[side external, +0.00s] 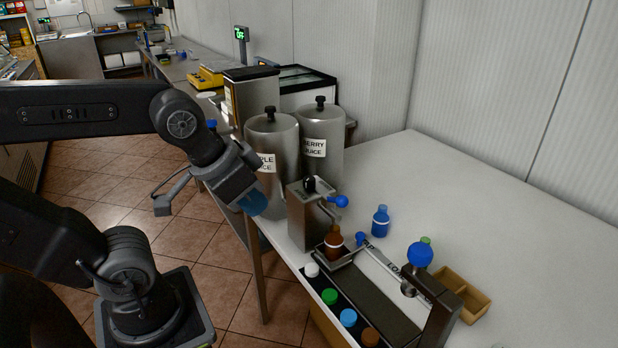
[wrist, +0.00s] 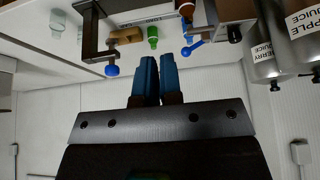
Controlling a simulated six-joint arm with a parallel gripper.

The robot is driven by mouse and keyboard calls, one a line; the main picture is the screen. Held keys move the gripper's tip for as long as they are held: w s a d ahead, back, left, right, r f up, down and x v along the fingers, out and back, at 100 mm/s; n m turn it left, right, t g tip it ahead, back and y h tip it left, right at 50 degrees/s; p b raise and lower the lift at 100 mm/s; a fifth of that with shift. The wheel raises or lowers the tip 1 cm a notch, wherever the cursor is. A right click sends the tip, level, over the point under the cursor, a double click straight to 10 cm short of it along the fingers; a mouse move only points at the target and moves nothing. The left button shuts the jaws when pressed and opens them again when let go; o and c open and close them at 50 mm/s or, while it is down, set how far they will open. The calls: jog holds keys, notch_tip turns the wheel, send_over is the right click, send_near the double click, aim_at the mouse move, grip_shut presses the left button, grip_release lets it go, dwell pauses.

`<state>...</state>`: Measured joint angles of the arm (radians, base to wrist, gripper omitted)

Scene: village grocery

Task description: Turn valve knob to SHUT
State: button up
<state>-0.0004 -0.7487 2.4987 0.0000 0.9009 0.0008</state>
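A steel dispenser box (side external: 306,222) stands in front of the juice tanks, with a black knob (side external: 312,184) on top and a blue-tipped lever (side external: 341,201) at its right side. I cannot tell which of these is the valve knob, and no SHUT mark is readable. In the wrist view the blue lever (wrist: 192,48) shows beyond my fingertips, to their right. My gripper (side external: 254,203) hangs left of the dispenser, apart from it, with its blue fingers pointing down. In the wrist view my gripper (wrist: 159,80) has its fingers together with nothing between them.
Two steel tanks, apple (side external: 272,150) and berry (side external: 322,140), stand behind. A brown bottle (side external: 334,243) is beside the dispenser. A blue-ball lever on a dark frame (side external: 420,254) and a wooden tray (side external: 469,297) are at right. Several capped bottles line the front. The back right counter is clear.

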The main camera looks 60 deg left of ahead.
aim_at(309, 178)
jog(key=o, duration=0.6)
jog(key=shift+g+y, duration=0.3)
jog(key=shift+g, duration=0.6)
jog(key=w+a+r, duration=0.1)
jog(key=w, duration=0.1)
jog(key=w+a+r, duration=0.1)
jog(key=w, duration=0.2)
jog(key=w+a+r, duration=0.1)
jog(key=w, duration=0.1)
jog(key=shift+w+a+r, duration=0.15)
jog(key=shift+a+r, duration=0.1)
jog(key=shift+a, duration=0.1)
jog(key=o, duration=0.3)
jog(key=w+a+g, duration=0.1)
jog(key=w+a, duration=0.3)
jog(key=w, duration=0.1)
jog(key=shift+w+r, duration=0.35)
jog(key=shift+r, duration=0.05)
jog(key=shift+o, duration=0.2)
jog(key=w+a+f+g, duration=0.2)
jog(key=w+a, duration=0.6)
jog(key=a, duration=0.1)
jog(key=shift+a+f+m+g, duration=0.15)
jog(key=shift+f+m+g, duration=0.15)
jog(key=shift+m, duration=0.1)
jog(key=f, duration=1.4)
jog(key=shift+w+a, duration=0.25)
jog(key=c, duration=0.9)
